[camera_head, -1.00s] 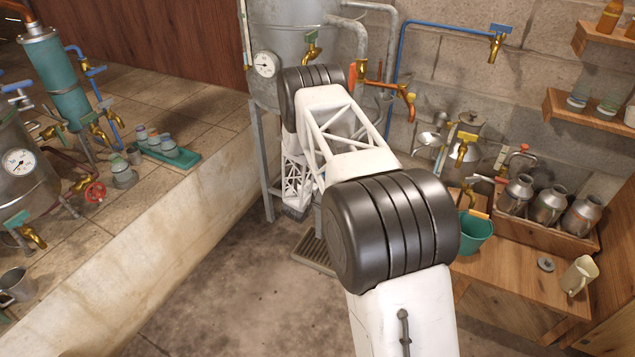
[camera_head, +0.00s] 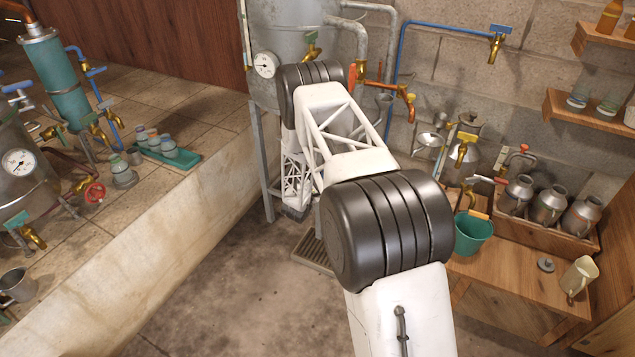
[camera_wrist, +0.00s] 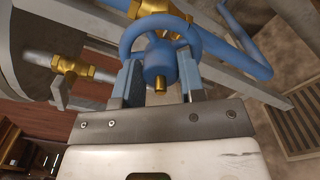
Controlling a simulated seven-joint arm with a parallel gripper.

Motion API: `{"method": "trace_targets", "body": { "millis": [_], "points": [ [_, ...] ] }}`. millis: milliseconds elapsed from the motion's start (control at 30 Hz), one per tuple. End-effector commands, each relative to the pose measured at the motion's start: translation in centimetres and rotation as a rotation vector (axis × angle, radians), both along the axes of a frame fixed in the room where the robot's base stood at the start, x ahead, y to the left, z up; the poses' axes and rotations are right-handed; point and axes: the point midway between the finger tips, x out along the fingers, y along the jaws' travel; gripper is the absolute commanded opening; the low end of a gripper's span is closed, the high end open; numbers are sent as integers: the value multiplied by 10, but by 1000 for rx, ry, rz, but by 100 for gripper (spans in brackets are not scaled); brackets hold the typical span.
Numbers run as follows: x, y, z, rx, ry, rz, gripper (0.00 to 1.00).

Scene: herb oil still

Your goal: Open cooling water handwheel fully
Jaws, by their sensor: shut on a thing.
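The blue handwheel (camera_wrist: 129,34) shows at the top middle of the wrist view. It has a round rim, a blue hub and a brass stem end, and sits below a brass valve body (camera_wrist: 158,8). My gripper (camera_wrist: 160,56) is shut on the handwheel, with one finger on each side of the hub. The finger ends are partly hidden against the wheel. In the head view my arm hides the handwheel and my gripper in front of the grey tank (camera_head: 292,30).
A brass valve with a lever (camera_wrist: 75,68) is left of the wheel in the wrist view. A blue pipe (camera_wrist: 235,68) curves past on the right. A floor grate (camera_head: 312,254) lies below the tank. A bench with a green bucket (camera_head: 472,235) stands at right.

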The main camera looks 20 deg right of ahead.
Motion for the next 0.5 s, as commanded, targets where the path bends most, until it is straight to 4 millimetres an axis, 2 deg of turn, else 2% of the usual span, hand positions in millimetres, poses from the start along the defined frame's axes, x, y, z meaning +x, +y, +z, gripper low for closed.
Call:
{"method": "trace_targets", "body": {
  "millis": [500],
  "points": [
    [0,0,0,-126,127,1,14]
  ]
}}
